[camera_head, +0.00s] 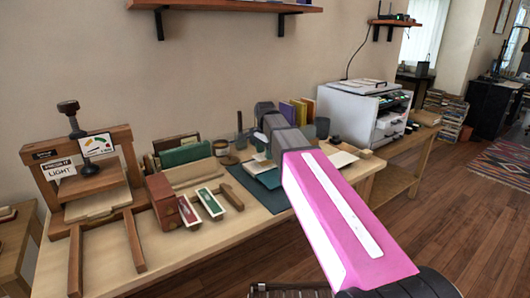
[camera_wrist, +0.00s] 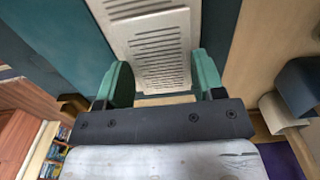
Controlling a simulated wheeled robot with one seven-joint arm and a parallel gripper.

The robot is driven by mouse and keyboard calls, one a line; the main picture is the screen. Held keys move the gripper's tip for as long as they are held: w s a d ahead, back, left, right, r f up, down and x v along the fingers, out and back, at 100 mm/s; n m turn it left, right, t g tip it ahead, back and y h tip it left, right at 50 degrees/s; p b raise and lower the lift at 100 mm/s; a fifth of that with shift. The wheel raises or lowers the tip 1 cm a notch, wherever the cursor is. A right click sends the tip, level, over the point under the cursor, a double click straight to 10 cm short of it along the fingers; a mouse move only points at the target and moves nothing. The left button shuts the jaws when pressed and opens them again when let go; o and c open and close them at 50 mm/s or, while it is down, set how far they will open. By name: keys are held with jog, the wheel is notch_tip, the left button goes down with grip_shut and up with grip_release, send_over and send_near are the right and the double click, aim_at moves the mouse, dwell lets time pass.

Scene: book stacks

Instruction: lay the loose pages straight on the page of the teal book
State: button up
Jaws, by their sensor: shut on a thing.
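In the wrist view, my gripper (camera_wrist: 163,88) has its two green fingers on either side of the near end of loose white pages (camera_wrist: 160,48) with grey printed lines. The jaws are shut on these pages. Another printed white page (camera_wrist: 128,8) shows just beyond; whether it belongs to the book or the loose pages I cannot tell. The teal book (camera_wrist: 65,30) lies beneath and to the left. My arm hides the fingers and most of the pages there.
A dark teal mat (camera_head: 272,198) lies on the wooden table (camera_head: 172,246). A white printer (camera_head: 362,112) stands right. Bare tabletop shows along the front edge.

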jog(key=shift+f, duration=1.65)
dwell(2.4)
jog(key=o, duration=1)
jog(key=shift+c, duration=0.2)
jog(key=shift+r, duration=0.15)
jog(key=shift+r, duration=3.35)
